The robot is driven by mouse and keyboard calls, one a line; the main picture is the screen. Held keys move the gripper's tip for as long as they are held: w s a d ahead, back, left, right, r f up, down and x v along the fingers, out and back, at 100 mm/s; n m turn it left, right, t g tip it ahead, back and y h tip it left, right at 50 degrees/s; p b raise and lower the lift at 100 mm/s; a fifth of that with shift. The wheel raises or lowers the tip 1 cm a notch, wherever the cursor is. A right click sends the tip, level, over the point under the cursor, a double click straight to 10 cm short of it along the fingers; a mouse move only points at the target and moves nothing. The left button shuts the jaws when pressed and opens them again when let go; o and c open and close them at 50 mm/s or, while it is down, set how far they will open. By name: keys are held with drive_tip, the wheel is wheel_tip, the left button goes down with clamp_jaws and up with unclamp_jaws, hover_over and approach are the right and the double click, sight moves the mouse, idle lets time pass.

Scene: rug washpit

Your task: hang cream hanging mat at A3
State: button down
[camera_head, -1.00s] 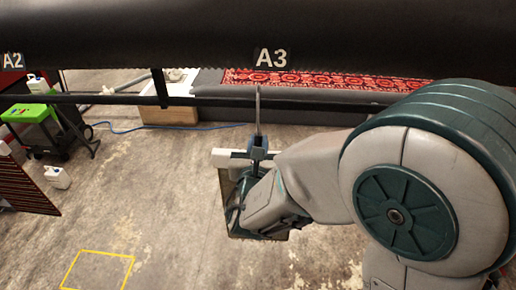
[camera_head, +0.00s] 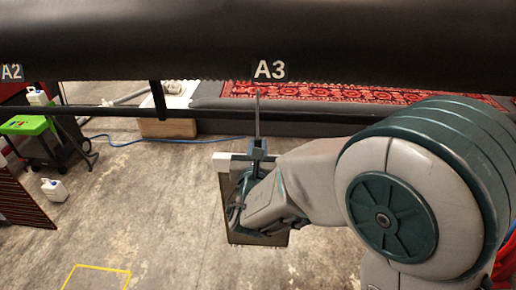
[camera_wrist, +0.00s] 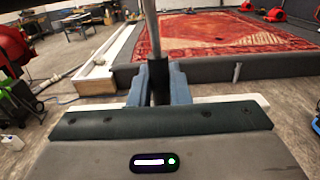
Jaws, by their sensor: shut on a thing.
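My gripper (camera_head: 258,150) is shut on the dark grip of an upright metal rod, which rises toward the black beam under the A3 label (camera_head: 270,69). In the wrist view, both blue-grey fingers (camera_wrist: 158,85) press against the grip. A white bar (camera_head: 222,161) sits crosswise at the gripper, and its right end (camera_wrist: 260,100) shows in the wrist view. The cream hanging mat (camera_head: 268,237) hangs below the bar, looking dull olive and mostly covered by my gripper and wrist. The rod's top meets the beam's lower edge in the picture; whether it touches anything there is unclear.
The black beam (camera_head: 150,40) crosses the top, with A2 (camera_head: 11,72) at far left. A thinner dark rail (camera_head: 330,116) runs below it. A red patterned rug (camera_head: 330,93) lies behind. A green-topped cart (camera_head: 28,124) and white jug (camera_head: 54,190) stand left. Open floor lies below.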

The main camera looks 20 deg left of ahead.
drive_tip(key=shift+f, duration=0.1)
drive_tip(key=shift+f+b, duration=1.95)
drive_tip(key=shift+b, duration=0.35)
